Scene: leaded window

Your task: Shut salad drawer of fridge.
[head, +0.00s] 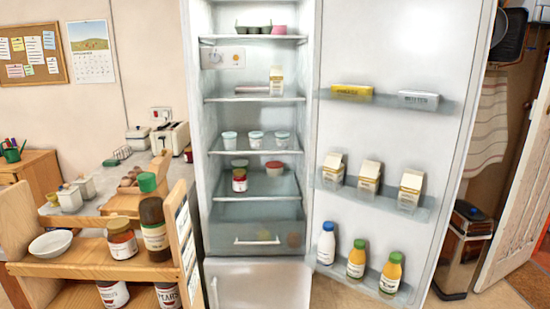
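The fridge (196,130) stands in the middle of the head view with its door (398,45) swung wide open to the right. The salad drawer (225,232) is the clear greyish bin at the bottom of the fridge compartment, under the lowest glass shelf. Its pale bar handle (258,241) runs across the front. Dim orange and green shapes show through the drawer front. The drawer seems to stand somewhat forward, but how far out it is cannot be told from here. My gripper is not in view.
A wooden shelf cart (85,262) with jars, bottles and a bowl (51,243) stands close at the front left. The open door carries bottles (356,258) and cartons on its racks. A bin (462,245) stands behind it at right.

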